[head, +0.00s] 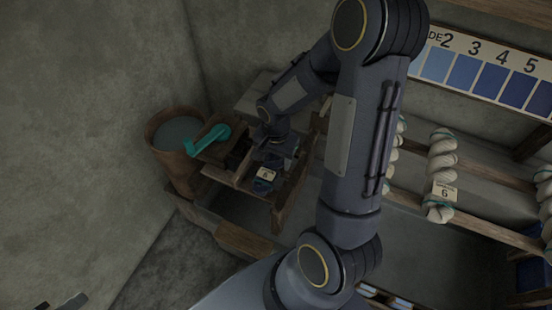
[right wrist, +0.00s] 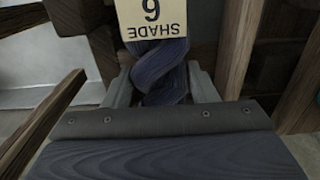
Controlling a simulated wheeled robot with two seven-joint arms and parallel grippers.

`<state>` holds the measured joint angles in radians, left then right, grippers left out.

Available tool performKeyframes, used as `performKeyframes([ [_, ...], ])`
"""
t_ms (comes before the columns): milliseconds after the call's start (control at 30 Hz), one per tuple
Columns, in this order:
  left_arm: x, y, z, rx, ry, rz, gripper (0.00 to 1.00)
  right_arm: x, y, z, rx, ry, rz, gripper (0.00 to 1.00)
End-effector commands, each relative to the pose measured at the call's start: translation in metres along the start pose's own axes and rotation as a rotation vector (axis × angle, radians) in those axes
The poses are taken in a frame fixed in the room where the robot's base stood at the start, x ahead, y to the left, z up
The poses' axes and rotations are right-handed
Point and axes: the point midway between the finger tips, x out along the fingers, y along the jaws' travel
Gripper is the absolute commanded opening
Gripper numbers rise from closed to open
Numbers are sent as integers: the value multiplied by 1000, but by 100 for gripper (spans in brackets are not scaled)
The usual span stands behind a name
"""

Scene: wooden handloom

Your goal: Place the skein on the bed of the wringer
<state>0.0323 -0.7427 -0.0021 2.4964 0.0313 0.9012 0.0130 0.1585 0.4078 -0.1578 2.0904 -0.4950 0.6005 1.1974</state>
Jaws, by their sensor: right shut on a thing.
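The skein is a twisted dark blue hank (right wrist: 165,78) with a cream tag marked "SHADE 6" in the right wrist view. Its dark end (head: 262,187) shows below the tag in the head view. My right gripper (right wrist: 160,90) is shut on it, one grey finger on each side; in the head view the gripper (head: 271,155) is small and dark. The wooden wringer (head: 215,152) with a teal crank stands just left of the gripper. The skein is over or at the wringer's wooden frame; I cannot tell whether it touches the bed. A dark piece at the head view's lower left edge may be my left gripper (head: 66,302).
A brown tub of bluish liquid (head: 165,138) stands left of the wringer. Wooden rails (head: 410,205) with pale skeins (head: 441,165) hang at the right, below a blue shade chart (head: 485,75). Wooden posts stand close on both sides of the gripper in the wrist view.

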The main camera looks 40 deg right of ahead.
Motion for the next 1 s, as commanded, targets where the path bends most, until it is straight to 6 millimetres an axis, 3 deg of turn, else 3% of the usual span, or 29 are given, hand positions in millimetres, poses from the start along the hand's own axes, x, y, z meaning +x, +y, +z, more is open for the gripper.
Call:
performKeyframes([
  [433,5,-2,2,0,0,0,36,9,0,0,0,1,-2,26],
  [467,5,-2,2,0,0,0,36,8,0,0,0,1,-2,54],
  [600,4,-2,2,0,0,0,36,7,0,0,0,1,-1,72],
  [1000,-2,1,-1,0,0,0,36,-1,0,0,0,2,-2,74],
])
